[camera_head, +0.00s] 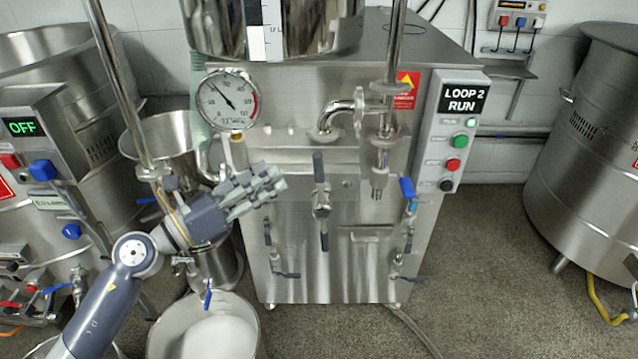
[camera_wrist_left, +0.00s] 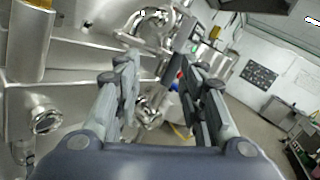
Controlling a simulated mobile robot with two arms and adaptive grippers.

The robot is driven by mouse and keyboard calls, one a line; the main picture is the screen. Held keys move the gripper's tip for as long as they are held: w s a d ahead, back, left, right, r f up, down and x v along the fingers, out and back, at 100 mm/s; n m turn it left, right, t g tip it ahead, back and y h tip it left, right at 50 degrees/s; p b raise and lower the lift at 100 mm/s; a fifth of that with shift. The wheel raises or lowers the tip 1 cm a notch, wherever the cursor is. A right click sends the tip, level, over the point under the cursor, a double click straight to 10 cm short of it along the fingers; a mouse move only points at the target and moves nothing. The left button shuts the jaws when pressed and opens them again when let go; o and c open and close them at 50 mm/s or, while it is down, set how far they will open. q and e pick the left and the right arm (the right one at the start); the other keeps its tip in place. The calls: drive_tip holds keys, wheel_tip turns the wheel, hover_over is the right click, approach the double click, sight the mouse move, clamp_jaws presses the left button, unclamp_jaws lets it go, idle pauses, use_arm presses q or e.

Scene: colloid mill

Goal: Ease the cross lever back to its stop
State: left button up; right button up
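The cross lever (camera_head: 321,204) is on the front of the steel mill cabinet. It has a metal hub and dark grips, one pointing up and one pointing down, so its bar stands nearly vertical. My left gripper (camera_head: 270,188) is left of the lever, its fingers pointing right toward it with a gap between. In the left wrist view my left gripper (camera_wrist_left: 158,75) is open, with nothing between its fingertips. A shiny metal part beyond the fingers may be the lever, but I cannot tell surely. My right gripper is not in view.
A pressure gauge (camera_head: 228,100) sits above my left gripper. A blue-handled valve (camera_head: 408,188) and a control box (camera_head: 456,130) reading LOOP 2 RUN are at the right. A bucket (camera_head: 210,322) with white contents stands below. A machine showing OFF (camera_head: 21,127) stands left.

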sight(319, 184)
use_arm(q)
drive_tip(key=w+d+m, duration=0.1)
drive_tip(key=d, duration=0.2)
drive_tip(key=w+d+m+g, duration=0.1)
drive_tip(key=d+m, duration=0.1)
drive_tip(key=d, duration=0.1)
drive_tip(key=w+d+m+g, duration=0.1)
drive_tip(key=d+m, duration=0.1)
drive_tip(key=d, duration=0.1)
drive_tip(key=shift+w+d, duration=0.2)
drive_tip(key=shift+w, duration=0.15)
drive_tip(key=shift+w+d, duration=0.35)
drive_tip(key=shift+d, duration=0.15)
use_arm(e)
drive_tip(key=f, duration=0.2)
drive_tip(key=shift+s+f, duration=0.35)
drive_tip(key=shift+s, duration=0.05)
use_arm(q)
clamp_jaws()
